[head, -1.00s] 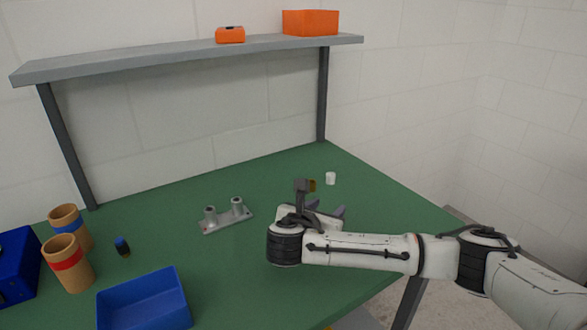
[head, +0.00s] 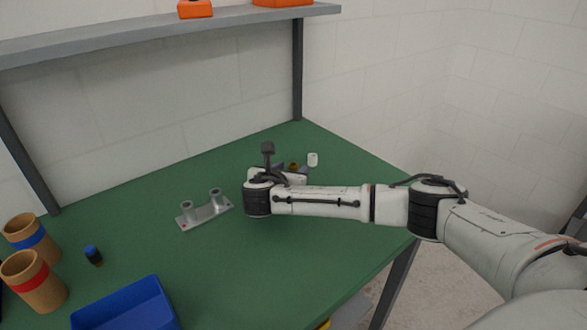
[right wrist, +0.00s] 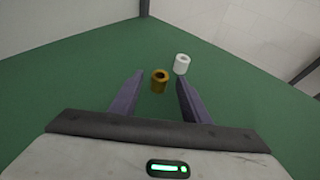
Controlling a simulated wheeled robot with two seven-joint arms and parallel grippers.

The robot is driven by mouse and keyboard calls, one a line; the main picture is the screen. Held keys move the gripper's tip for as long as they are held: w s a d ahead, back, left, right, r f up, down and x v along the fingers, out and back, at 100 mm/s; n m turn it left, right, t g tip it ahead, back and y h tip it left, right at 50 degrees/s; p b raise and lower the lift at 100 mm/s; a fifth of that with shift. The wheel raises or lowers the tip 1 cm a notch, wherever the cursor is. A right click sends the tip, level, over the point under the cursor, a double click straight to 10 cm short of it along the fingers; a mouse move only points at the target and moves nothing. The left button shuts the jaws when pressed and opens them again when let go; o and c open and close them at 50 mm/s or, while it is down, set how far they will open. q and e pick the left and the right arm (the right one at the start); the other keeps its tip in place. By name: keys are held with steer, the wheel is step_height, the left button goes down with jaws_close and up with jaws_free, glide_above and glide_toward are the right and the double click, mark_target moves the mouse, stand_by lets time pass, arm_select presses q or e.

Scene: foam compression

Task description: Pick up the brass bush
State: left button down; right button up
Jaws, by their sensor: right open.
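The brass bush (right wrist: 159,81) is a small gold-coloured ring standing upright on the green table. In the right wrist view it lies between and slightly beyond the two fingertips of my right gripper (right wrist: 156,84), which is open and empty. The fingers do not appear to touch it. My left gripper is not in view.
A white bush (right wrist: 181,64) stands close to the brass one, just beyond the right finger. A grey two-post fixture (head: 206,210) stands to the left. A blue bin (head: 127,308), cardboard tubes (head: 38,284) and a small dark bottle (head: 93,255) are farther left. A shelf (head: 160,37) spans the back.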

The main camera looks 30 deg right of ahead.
steer(key=shift+w+d+f, duration=0.2)
steer(key=shift+w+d, duration=0.1)
jaws_close()
steer(key=shift+r, duration=0.1)
